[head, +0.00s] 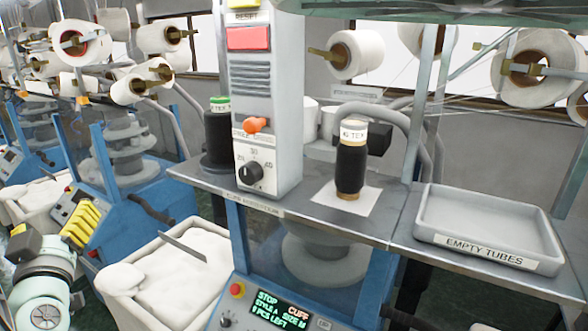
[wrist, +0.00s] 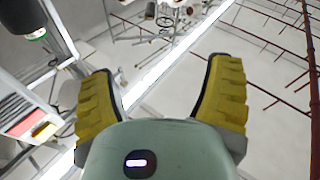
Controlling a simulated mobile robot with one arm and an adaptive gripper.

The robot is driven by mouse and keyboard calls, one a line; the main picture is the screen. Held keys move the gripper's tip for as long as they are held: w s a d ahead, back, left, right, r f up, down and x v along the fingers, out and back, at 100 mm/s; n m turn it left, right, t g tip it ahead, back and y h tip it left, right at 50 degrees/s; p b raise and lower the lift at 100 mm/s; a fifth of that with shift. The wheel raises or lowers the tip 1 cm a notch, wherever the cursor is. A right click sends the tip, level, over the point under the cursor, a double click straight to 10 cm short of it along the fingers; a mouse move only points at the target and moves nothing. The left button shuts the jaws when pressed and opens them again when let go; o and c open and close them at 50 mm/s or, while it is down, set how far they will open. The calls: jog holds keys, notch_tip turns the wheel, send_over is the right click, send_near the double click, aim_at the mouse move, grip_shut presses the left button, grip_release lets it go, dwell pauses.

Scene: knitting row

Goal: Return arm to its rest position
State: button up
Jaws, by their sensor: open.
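My gripper (head: 82,223) is at the lower left of the head view, in front of the blue machine frame and left of the white bin. Its yellow ribbed fingers also show in the wrist view (wrist: 160,85), spread apart with nothing between them. Part of my pale green arm (head: 42,290) shows below it in the head view. A dark yarn cone with a pale top (head: 351,160) stands upright on a white square (head: 338,204) on the grey shelf, well away from my gripper.
A grey tray labelled EMPTY TUBES (head: 480,258) sits on the shelf at right, empty. A control column (head: 265,100) rises mid-left. A dark cone with a green top (head: 218,135) stands behind it. A bin of white fabric (head: 180,270) is right of my gripper.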

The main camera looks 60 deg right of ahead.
jog(key=shift+w+a+n+t+y, duration=0.3)
jog(key=shift+a+n+t+y, duration=0.1)
jog(key=shift+a, duration=0.25)
